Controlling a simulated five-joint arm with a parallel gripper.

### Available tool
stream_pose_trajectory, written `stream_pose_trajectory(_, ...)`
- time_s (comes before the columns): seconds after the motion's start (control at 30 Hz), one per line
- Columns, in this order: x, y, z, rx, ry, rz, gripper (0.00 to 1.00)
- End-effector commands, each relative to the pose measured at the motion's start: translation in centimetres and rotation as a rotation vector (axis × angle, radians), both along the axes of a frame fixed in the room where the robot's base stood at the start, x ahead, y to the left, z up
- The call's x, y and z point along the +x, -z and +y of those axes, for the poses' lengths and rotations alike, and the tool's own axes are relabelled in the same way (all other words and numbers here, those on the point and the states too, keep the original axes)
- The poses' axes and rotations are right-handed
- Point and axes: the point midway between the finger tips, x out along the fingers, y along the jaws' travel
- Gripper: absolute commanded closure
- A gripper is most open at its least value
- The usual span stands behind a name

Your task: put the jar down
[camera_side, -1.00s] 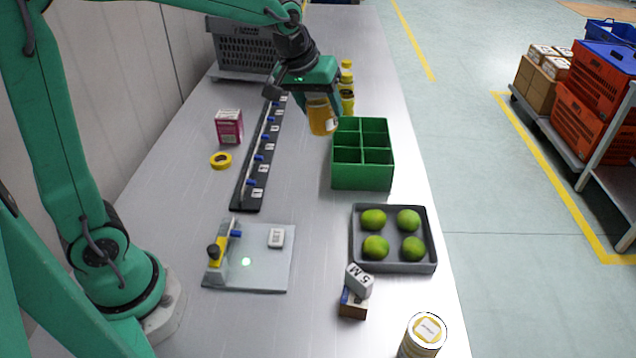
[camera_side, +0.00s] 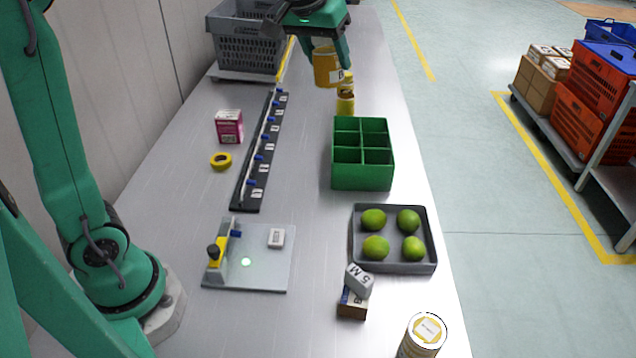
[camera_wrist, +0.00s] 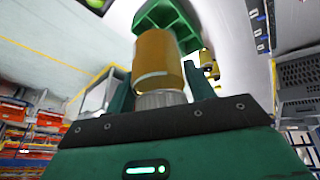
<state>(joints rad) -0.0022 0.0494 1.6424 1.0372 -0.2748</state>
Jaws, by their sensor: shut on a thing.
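The jar (camera_side: 327,68), amber with a pale band, is held in my gripper (camera_side: 326,45) at the far end of the table in the side view. It hangs in the air above the table, a little left of and in front of a yellow bottle. In the wrist view the jar (camera_wrist: 158,62) stands out from between the two green fingers of my gripper (camera_wrist: 160,98), which are shut on it. Part of the jar's near end is hidden by the gripper.
A green divided box (camera_side: 362,183) stands nearer the camera. The yellow bottle (camera_side: 346,103) is close to the jar. A grey crate (camera_side: 245,55) stands at the back left, beside a black strip (camera_side: 247,190) with blue pegs. A tray (camera_side: 430,262) holds several limes. Bare table lies between strip and box.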

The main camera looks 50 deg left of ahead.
Motion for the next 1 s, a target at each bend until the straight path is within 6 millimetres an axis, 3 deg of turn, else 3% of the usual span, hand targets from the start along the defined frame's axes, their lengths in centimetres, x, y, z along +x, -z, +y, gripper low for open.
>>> stream_pose_trajectory(0.27, -0.5, 1.4, 2.9, 0.004, -0.052, 0.0, 1.0)
stream_pose_trajectory(0.47, -1.7, 4.0, 7.5, 0.012, -0.135, 0.003, 1.0)
stream_pose_trajectory(0.77, -5.9, 8.8, 15.4, 0.028, -0.295, 0.008, 1.0)
stream_pose_trajectory(1.0, -10.6, 12.5, 20.6, 0.04, -0.422, 0.015, 1.0)
